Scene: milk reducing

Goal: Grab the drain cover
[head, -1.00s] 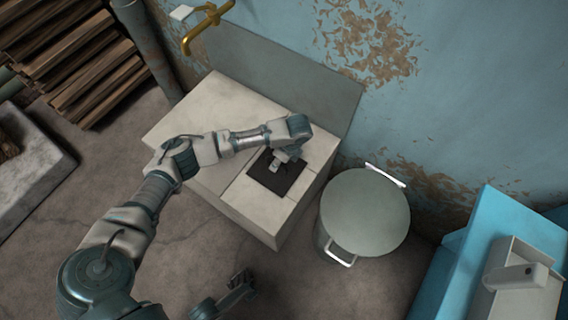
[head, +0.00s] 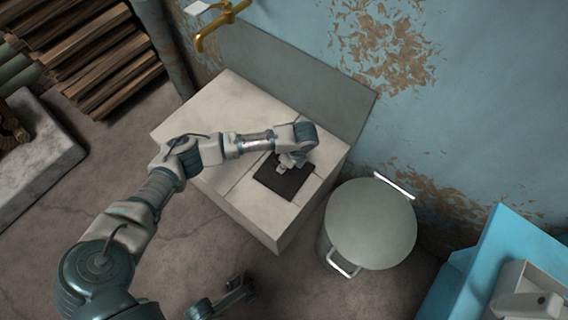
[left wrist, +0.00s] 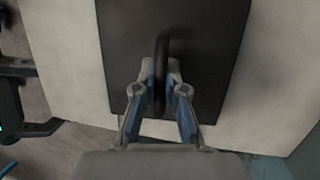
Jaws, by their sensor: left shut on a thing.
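The drain cover (head: 279,187) is a dark square plate lying on the top of the pale block (head: 215,105). In the left wrist view the cover (left wrist: 205,55) fills the middle, with a dark bar handle (left wrist: 162,50) standing on it. My left gripper (head: 283,168) is over the cover's far part. In the left wrist view its fingers (left wrist: 160,98) are on both sides of the handle, shut on it. The cover appears flat; I cannot tell whether it is lifted. My right gripper (head: 238,288) is low at the bottom, over the floor, empty, its fingers apparently apart.
A round lidded metal can (head: 370,222) stands right of the block. A brass tap (head: 215,25) is on the wall behind. A blue surface (head: 495,245) is at the right, a stack of wood (head: 85,45) at the upper left, and a stone trough (head: 50,155) at the left.

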